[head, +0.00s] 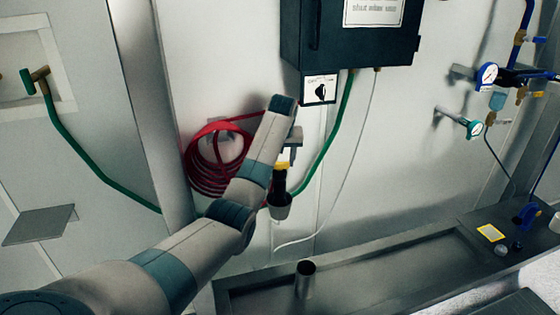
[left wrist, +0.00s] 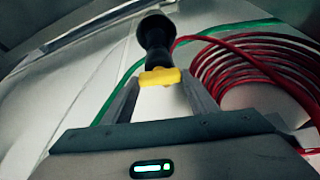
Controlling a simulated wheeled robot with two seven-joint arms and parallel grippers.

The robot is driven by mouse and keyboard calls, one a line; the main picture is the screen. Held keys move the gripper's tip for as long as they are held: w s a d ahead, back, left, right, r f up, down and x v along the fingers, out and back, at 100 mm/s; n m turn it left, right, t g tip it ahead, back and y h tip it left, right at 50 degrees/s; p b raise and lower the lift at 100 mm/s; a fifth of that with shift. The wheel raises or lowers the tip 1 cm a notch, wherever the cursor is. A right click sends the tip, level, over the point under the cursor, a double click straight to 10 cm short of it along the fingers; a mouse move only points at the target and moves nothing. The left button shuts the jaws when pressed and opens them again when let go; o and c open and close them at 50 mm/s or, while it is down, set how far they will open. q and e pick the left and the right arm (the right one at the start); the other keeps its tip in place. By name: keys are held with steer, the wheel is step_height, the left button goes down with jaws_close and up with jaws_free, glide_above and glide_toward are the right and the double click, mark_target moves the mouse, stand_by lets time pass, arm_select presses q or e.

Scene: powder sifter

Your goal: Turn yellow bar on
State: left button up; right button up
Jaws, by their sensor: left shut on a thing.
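The yellow bar (left wrist: 160,77) sits between the two fingers of my left gripper (left wrist: 158,84) in the left wrist view, and the fingers are shut on it. The bar is joined to a dark, bulb-shaped fitting (left wrist: 155,38) just beyond it. In the head view the yellow bar (head: 282,165) is a small patch above a dark body and a grey cup-like end (head: 279,204). My left gripper (head: 287,155) reaches it from above there, and its fingers are partly hidden by my arm. My right gripper is in neither view.
A coiled red hose (head: 205,172) hangs on the wall beside the fitting. A green hose (head: 335,135) runs down from a dark wall box (head: 350,35) with a black knob (head: 320,91) below it. A metal trough (head: 400,262) and a metal cup (head: 305,280) lie below. Gauges (head: 487,75) are at right.

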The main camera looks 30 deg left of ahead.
arm_select(q)
steer(key=m, duration=0.2)
steer(key=m+h, duration=0.1)
steer(key=m, duration=0.1)
steer(key=shift+s+a+t+h, duration=0.1)
steer(key=shift+a+t+h, duration=0.1)
steer(key=shift+t+h, duration=0.1)
steer(key=m+h, duration=0.1)
steer(key=m, duration=0.4)
steer(key=shift+a+h, duration=0.15)
steer(key=shift+h, duration=0.25)
steer(key=m+h, duration=0.1)
steer(key=m, duration=0.2)
steer(key=shift+a, duration=0.1)
steer(key=shift+m+h+b, duration=0.35)
steer(key=shift+m+h, duration=0.25)
steer(key=shift+m, duration=1.1)
steer(key=shift+g, duration=0.4)
steer(key=o, duration=1.1)
steer(key=shift+a+r, duration=0.1)
steer(key=shift+r, duration=0.05)
